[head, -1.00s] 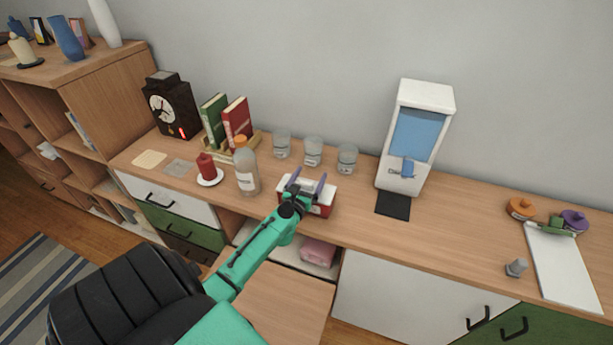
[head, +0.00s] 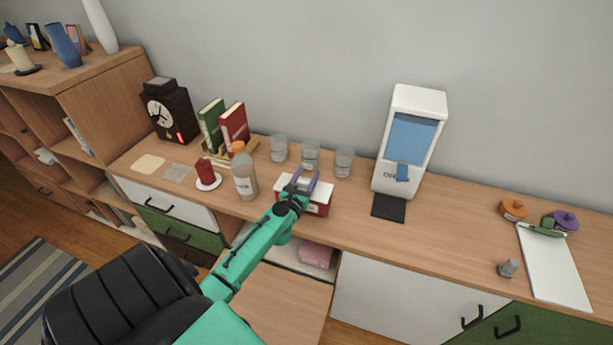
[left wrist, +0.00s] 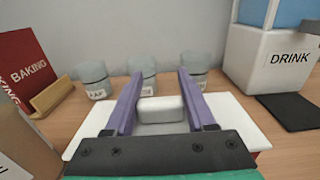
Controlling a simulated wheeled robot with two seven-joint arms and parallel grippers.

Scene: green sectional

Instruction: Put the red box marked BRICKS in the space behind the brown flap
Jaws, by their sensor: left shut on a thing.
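The red box (head: 318,210) with a white lid stands on the wooden counter, near its front edge; its marking is not readable here. My left gripper (head: 304,180) is above it, with its purple fingers shut on the white handle (left wrist: 161,109) on the lid. The left wrist view shows one finger on each side of this handle, with the white lid (left wrist: 240,108) below. The brown flap (head: 275,302) is folded down open below the counter. Behind it is a space with a pale floor (head: 285,256) and a pink object (head: 317,254) inside. My arm hides part of this space. My right gripper is not in view.
A bottle (head: 243,175) and a red candle on a saucer (head: 208,184) stand left of the box. Three glasses (head: 311,157) stand behind it. A drink dispenser (head: 412,140) with a black mat (head: 389,207) is to the right.

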